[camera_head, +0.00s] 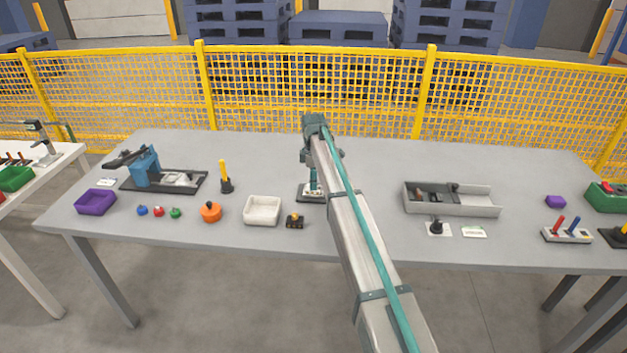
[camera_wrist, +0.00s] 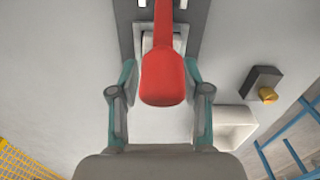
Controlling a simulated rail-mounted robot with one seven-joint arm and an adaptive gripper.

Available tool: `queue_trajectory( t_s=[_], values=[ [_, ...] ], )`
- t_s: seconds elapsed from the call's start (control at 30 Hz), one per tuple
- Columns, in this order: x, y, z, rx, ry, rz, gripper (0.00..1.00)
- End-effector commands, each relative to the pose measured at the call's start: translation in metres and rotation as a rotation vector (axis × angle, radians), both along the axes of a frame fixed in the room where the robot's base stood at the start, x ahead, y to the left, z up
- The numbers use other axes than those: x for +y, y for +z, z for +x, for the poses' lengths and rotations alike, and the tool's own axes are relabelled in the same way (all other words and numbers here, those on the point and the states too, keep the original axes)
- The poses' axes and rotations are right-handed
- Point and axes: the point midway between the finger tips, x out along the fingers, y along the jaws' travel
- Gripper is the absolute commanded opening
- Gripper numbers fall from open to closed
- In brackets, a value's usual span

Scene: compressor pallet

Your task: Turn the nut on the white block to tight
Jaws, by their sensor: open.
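The white block (camera_head: 311,193) sits on a dark base plate near the table's middle, partly hidden by my arm. In the wrist view the white block (camera_wrist: 149,42) shows at the top on its dark plate (camera_wrist: 127,30). A red handle-like part (camera_wrist: 162,75) with a rounded end lies in front of it and runs up out of the picture. My gripper (camera_wrist: 159,78) is open, with one finger on each side of the red part and gaps between. In the head view my gripper (camera_head: 313,181) is over the block. I cannot make out the nut.
A white tray (camera_head: 262,210) and a small dark block with a gold knob (camera_head: 294,221) stand just left of the plate. An orange round part (camera_head: 210,212) is farther left. A grey tray (camera_head: 452,209) is to the right. Yellow mesh fence (camera_head: 310,95) stands behind the table.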

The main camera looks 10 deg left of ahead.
Motion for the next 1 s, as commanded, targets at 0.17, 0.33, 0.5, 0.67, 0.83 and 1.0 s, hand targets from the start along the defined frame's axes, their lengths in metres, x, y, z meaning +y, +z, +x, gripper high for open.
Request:
queue_trajectory(
  t_s=[0.17,0.33,0.5,0.67,0.83,1.0],
  values=[
    [0.0000,0.0002,0.0000,0.000,0.000,0.000,0.44],
    [0.0000,0.0003,0.0000,0.000,0.000,0.000,0.16],
    [0.0000,0.0004,-0.0001,0.000,0.000,0.000,0.00],
    [-0.0001,0.0007,-0.0001,0.001,-0.026,0.000,0.00],
    [0.0000,0.0012,0.0002,0.001,-0.162,0.000,0.00],
    [0.0000,0.0009,0.0002,0.001,-0.320,0.000,0.00]
  ],
)
